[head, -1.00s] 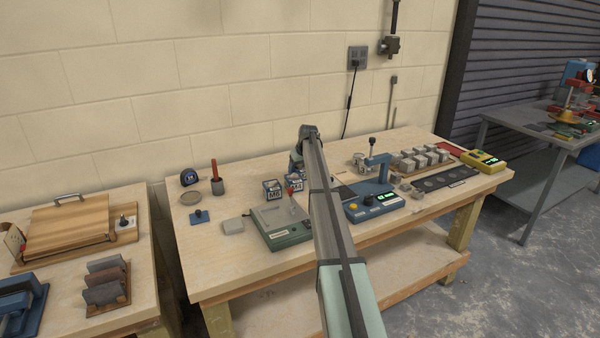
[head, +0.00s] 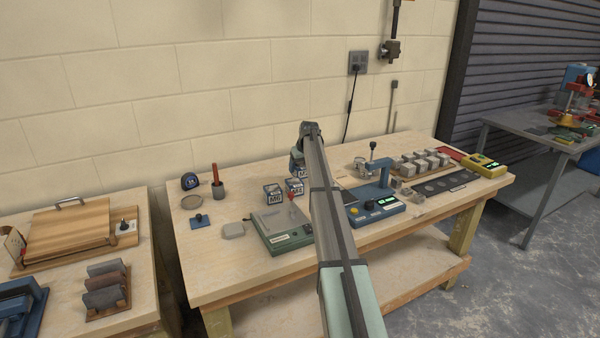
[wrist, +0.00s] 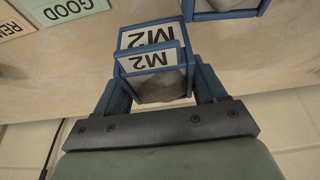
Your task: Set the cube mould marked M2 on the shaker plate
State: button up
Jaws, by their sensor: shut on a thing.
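The cube mould marked M2 (wrist: 150,58) is a small blue-framed box with white labels and a grey inside. My gripper (wrist: 163,82) is shut on it, with one blue finger on each side. In the head view the held mould (head: 300,172) shows in part beside my arm, seemingly just above the bench. My gripper's tips are mostly hidden there. A green machine with a flat grey top (head: 275,218) sits in front of the moulds and looks like the shaker plate. My arm crosses close to its right side.
Mould M6 (head: 273,193) and another blue mould (head: 294,187) stand behind the green machine. A blue machine with a post (head: 378,200) is right of my arm. Grey cubes (head: 420,160) stand farther right. A GOOD label (wrist: 68,8) shows in the wrist view.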

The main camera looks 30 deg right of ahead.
aim_at(299, 164)
jog(key=r, duration=0.6)
jog(key=shift+w+a, duration=0.15)
jog(key=shift+a, duration=0.1)
jog(key=s+a+r+n, duration=0.1)
jog(key=s+a+r, duration=0.15)
jog(key=a, duration=0.35)
jog(key=s+a+r, duration=0.2)
jog(key=a+r, duration=0.1)
jog(key=a, duration=0.3)
jog(key=s+a+r, duration=0.2)
jog(key=s+a, duration=0.4)
jog(key=s, duration=0.2)
jog(key=s+a+f+m, duration=0.1)
jog(key=s+f, duration=0.1)
jog(key=s, duration=0.4)
jog(key=s+a+f, duration=0.2)
jog(key=s, duration=0.4)
jog(key=shift+s+d+f, duration=0.1)
jog(key=shift+s+f, duration=0.05)
jog(key=shift+f, duration=4.3)
jog(key=shift+f, duration=0.15)
jog(key=o, duration=1.2)
